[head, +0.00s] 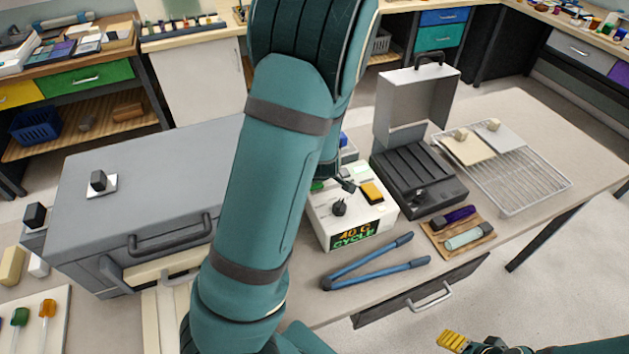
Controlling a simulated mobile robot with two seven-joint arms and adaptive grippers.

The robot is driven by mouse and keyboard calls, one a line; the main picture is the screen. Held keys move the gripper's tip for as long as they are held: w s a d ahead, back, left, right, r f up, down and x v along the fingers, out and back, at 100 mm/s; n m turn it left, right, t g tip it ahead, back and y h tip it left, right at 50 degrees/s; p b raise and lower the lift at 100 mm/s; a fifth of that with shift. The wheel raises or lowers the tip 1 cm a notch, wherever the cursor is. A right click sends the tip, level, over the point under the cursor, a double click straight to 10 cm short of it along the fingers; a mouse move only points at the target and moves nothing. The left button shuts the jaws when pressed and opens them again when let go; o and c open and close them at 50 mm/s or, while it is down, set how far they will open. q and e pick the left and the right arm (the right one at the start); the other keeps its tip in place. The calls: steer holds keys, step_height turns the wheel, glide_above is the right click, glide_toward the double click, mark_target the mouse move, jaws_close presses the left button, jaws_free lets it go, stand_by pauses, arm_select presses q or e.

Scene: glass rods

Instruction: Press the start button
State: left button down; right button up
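A white control box (335,222) stands on the bench right of the grey cabinet. Its front display (354,235) reads "40 C CYCLE" in orange and green. On top are a black knob (339,207), a yellow-orange button (372,192) and a green button (317,186), partly hidden by my arm. No start label is readable. My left gripper (345,184) is mostly hidden behind my forearm; its dark tip shows over the box's back, and contact is unclear. My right gripper (474,343) is partly in view at the bottom edge, low and away from the box, with a yellow ridged part.
A black case (413,178) with a raised lid stands right of the box. A wire rack (518,182) is at the right. The grey cabinet (150,180) fills the left.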

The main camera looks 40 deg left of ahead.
arm_select(q)
steer(key=shift+r+p, duration=0.9)
steer(key=shift+p, duration=0.05)
step_height(320, 180, up, 5)
steer(key=p, duration=0.5)
stand_by(0.9)
